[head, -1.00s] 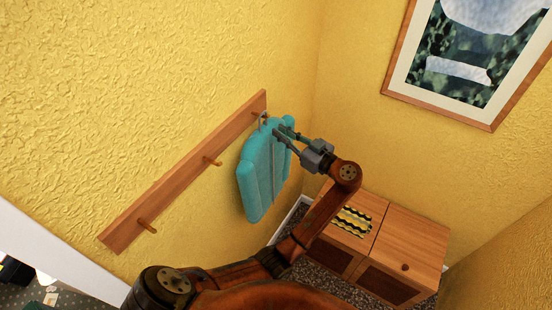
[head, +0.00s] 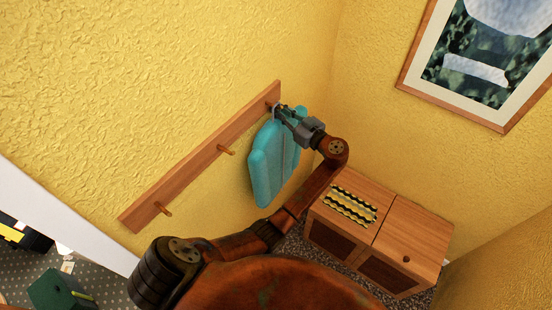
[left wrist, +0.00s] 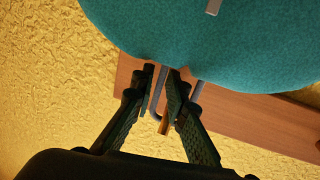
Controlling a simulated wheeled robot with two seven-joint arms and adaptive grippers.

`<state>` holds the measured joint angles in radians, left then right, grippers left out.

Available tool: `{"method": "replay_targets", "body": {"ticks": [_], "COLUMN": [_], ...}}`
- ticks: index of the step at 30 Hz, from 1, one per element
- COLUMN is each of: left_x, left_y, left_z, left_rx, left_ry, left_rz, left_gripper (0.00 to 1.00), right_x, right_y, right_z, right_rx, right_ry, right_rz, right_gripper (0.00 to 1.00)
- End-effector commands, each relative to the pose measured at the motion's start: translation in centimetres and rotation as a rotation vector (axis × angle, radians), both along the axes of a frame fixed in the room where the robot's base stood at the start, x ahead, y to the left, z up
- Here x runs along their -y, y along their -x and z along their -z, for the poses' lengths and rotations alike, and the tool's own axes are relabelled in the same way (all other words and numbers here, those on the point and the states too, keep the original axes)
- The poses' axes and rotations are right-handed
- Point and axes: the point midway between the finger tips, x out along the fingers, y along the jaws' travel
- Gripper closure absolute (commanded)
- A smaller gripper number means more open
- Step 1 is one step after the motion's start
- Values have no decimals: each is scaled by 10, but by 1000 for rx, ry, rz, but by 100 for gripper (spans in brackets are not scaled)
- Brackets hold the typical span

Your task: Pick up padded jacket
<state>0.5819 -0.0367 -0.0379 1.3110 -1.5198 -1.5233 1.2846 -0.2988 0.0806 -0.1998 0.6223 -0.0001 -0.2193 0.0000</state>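The teal padded jacket (head: 272,165) hangs on the wall from the far end of a wooden peg rail (head: 195,162). It also fills the top of the left wrist view (left wrist: 210,45). My left gripper (head: 281,113) is at the jacket's top, close to the far peg. In the left wrist view its two fingertips (left wrist: 162,72) are a small gap apart, just below the jacket's edge. A thin grey metal hook (left wrist: 154,113) shows between the fingers, with some gap visible around it. The far peg is mostly hidden by the gripper. My right gripper is out of view.
Two empty pegs (head: 226,150) stick out along the rail. A wooden cabinet (head: 410,235) with a yellow-and-black striped item (head: 350,207) on top stands in the corner below. A framed picture (head: 480,75) hangs on the right wall. A green box (head: 58,288) is at lower left.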

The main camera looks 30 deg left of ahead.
Motion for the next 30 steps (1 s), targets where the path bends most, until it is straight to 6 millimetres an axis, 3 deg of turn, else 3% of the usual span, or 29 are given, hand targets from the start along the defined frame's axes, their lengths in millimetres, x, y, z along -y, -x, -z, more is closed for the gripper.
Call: {"method": "replay_targets", "body": {"ticks": [5,11,30], "left_x": [0,0,0], "left_y": [0,0,0], "left_z": [2,1,1], "left_rx": [0,0,0], "left_ry": [0,0,0], "left_rz": [0,0,0], "left_gripper": [87,100,100], "right_x": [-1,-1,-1], "right_y": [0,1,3], "right_z": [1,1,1], "right_rx": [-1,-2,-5], "right_ry": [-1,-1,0], "right_rz": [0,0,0], "right_gripper": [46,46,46]}}
